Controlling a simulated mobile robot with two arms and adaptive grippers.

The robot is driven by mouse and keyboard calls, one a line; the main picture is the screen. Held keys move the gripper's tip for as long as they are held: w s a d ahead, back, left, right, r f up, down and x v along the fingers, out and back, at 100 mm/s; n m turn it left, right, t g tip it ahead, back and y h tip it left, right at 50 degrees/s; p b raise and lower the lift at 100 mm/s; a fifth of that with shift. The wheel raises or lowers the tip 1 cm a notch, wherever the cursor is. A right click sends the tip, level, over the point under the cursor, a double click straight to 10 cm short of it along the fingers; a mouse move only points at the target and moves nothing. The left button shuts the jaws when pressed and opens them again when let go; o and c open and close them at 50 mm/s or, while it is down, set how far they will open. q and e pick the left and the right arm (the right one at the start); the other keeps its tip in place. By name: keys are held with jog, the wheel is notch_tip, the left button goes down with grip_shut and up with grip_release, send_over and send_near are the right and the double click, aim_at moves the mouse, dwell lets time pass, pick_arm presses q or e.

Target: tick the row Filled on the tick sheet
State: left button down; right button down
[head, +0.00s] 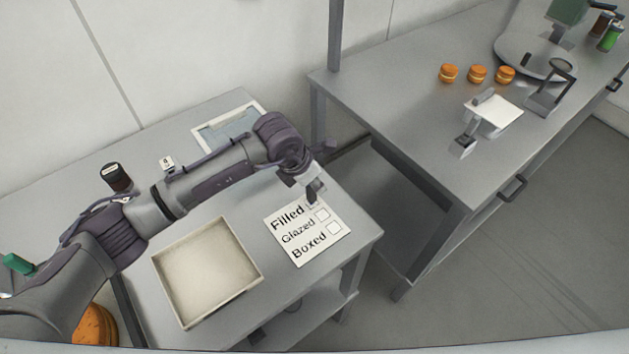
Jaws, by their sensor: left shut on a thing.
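The tick sheet (293,251) is a white sheet lying on the near grey table. Its rows read Filled, Glazed and Boxed, each with a box at its right. My left gripper (314,193) is above the sheet's top edge, at the Filled row. It is shut on a small, mostly hidden thing, perhaps a pen, whose dark lower end seems to point down. The gripper partly covers the Filled box, so I cannot tell whether it has a mark or whether the tip touches the paper. The Glazed box (322,215) and Boxed box (334,228) look blank. My right gripper is not in view.
An empty beige tray (157,268) lies left of the sheet. A blue-grey tray (205,138), a dark jar (118,177) and a small numbered card (167,163) are behind my arm. A second table (420,115) with orange rounds (477,74) stands across a gap at right.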

pick_arm(q)
jog(key=shift+f, duration=0.2)
jog(key=shift+f+b, duration=0.15)
jog(key=shift+b, duration=0.35)
dwell(1.5)
notch_tip(320, 180, up, 2)
jog(key=shift+p, duration=0.5)
jog(key=shift+r+p, duration=1.15)
jog(key=shift+r, duration=1.45)
